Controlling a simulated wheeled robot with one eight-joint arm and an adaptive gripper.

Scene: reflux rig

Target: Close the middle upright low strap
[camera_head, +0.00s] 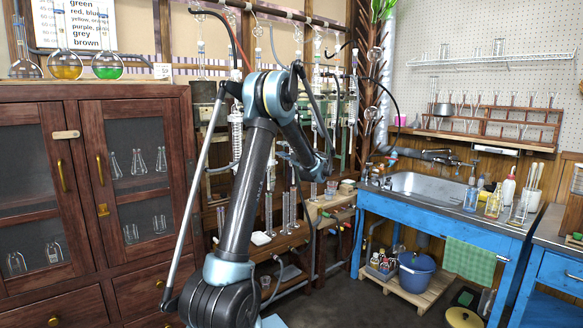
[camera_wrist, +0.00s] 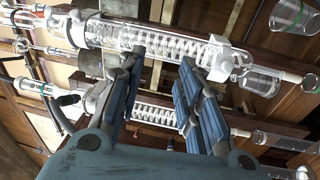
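In the wrist view my gripper (camera_wrist: 163,60) is open, its two dark blue-grey fingers apart with nothing between them. Past the fingertips a glass coil condenser (camera_wrist: 150,38) runs across the picture. A white strap (camera_wrist: 220,58) sits around its right part, beyond and right of the right finger, not touching it as far as I can see. Another white fitting (camera_wrist: 78,27) is near its left end. A second coil condenser (camera_wrist: 158,113) shows lower, partly hidden by the fingers. I cannot tell which strap is the middle upright's low one, or whether it is open.
The glassware rack with wooden uprights stands behind my arm, with a coil condenser (camera_head: 237,135) on its left. A wooden cabinet (camera_head: 130,165) is at left, and a blue sink table (camera_head: 440,215) at right. Measuring cylinders (camera_head: 289,212) stand low at the rack.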

